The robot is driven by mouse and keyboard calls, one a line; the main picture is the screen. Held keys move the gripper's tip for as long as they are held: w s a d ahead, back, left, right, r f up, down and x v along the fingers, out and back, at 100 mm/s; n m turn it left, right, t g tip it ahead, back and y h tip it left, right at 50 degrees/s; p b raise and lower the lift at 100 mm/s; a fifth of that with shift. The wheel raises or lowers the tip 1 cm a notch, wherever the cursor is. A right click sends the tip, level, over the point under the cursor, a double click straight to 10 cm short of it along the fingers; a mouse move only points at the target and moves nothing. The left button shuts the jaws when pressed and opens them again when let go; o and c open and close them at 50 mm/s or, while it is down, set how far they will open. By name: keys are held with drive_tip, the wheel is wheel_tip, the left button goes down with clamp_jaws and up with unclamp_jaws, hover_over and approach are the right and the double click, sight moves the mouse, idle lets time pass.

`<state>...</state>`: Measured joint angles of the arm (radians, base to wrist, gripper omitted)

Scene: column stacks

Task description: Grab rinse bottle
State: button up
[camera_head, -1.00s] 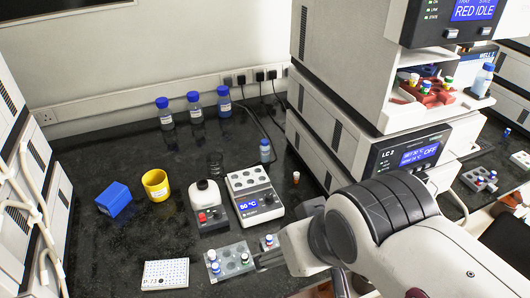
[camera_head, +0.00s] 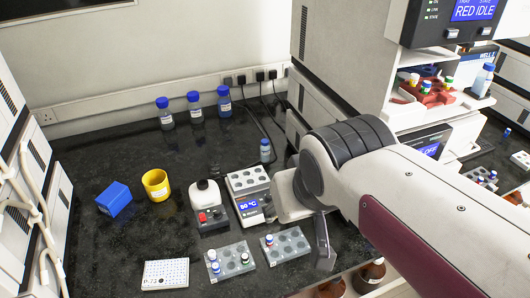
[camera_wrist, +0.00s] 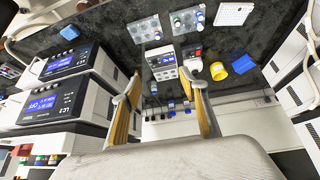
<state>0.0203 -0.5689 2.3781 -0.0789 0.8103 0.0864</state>
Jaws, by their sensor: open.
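Bottles with blue caps stand on the dark bench; no label is readable, so I cannot tell which is the rinse bottle. A small blue-capped bottle (camera_head: 265,150) stands upright near the back, behind the heater block. Three larger blue-capped bottles (camera_head: 195,107) stand by the back wall. My gripper (camera_wrist: 167,82) is open and empty in the wrist view, its two yellowish fingers spread apart above the bench. In the head view my arm hides much of it.
The heater block (camera_head: 250,190) reads 50 °C. Two vial racks (camera_head: 230,262) and a white plate (camera_head: 165,273) lie in front. Instruments stand at right.

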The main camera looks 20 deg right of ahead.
drive_tip(key=w+d+r+m+h, duration=0.1)
drive_tip(key=w+d, duration=0.1)
drive_tip(key=w, duration=0.6)
drive_tip(key=w+d, duration=0.3)
drive_tip(key=w, duration=0.4)
drive_tip(key=m+t, duration=0.1)
drive_tip(key=t, duration=0.2)
hover_over(264, 140)
drive_tip(key=s+a, duration=0.2)
drive_tip(key=s, duration=0.3)
wheel_tip(264, 140, down, 24)
drive_tip(key=shift+s+d+r+h, duration=0.15)
drive_tip(key=shift+d+r+h, duration=0.05)
drive_tip(key=shift+h, duration=0.1)
drive_tip(key=shift+f, duration=0.1)
drive_tip(key=shift+x, duration=1.2)
drive_tip(key=shift+d, duration=0.1)
